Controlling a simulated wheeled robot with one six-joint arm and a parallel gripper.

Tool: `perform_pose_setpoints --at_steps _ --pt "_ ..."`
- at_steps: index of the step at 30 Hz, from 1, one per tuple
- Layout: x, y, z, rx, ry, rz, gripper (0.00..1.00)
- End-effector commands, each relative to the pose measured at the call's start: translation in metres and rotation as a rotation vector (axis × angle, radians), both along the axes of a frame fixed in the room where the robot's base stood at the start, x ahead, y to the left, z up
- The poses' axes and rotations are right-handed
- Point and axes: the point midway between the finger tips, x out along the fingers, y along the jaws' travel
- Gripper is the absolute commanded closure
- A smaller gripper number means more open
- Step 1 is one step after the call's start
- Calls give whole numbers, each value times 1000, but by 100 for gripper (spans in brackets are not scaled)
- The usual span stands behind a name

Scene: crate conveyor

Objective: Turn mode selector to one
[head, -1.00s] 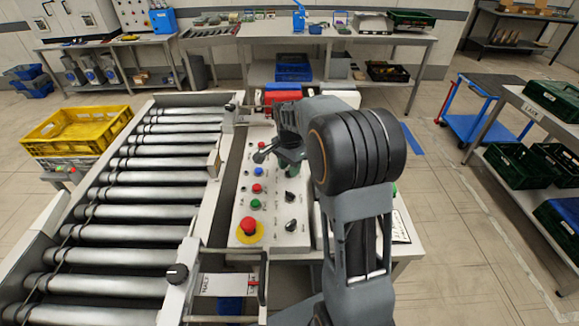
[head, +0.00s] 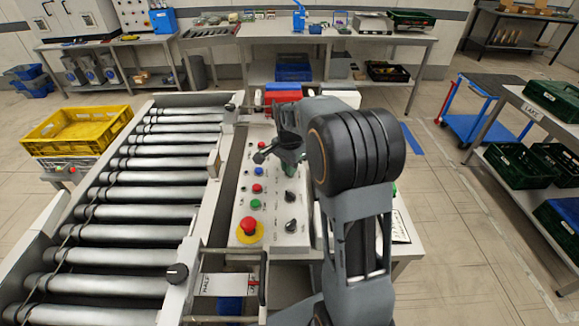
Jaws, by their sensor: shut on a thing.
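The control panel (head: 246,205) is a light sloped box beside the roller conveyor. It carries a column of coloured buttons and black knobs. One black selector knob (head: 291,197) and another below it (head: 291,225) show in the right column. My gripper (head: 290,168) points down at the panel's upper right, above these two knobs. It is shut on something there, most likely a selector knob. My wrist hides the held part and the fingertips. The panel's labels are too small to read, so I cannot tell the selector's position.
A black lever (head: 262,155) stands close to the left of my gripper. A red emergency button on a yellow base (head: 249,228) is at the panel's lower left. The roller conveyor (head: 140,205) lies left, with a yellow crate (head: 75,132) beyond.

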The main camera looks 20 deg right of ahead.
Motion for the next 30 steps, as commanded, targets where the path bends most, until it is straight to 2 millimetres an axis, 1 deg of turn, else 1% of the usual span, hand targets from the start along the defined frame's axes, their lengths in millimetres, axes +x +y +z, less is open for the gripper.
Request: perform_pose_setpoints --at_steps 5,11,30 --pt "0 0 0 0 0 -49 100" --pt "0 0 1 0 0 -185 100" --pt "0 0 0 0 -1 -792 100"
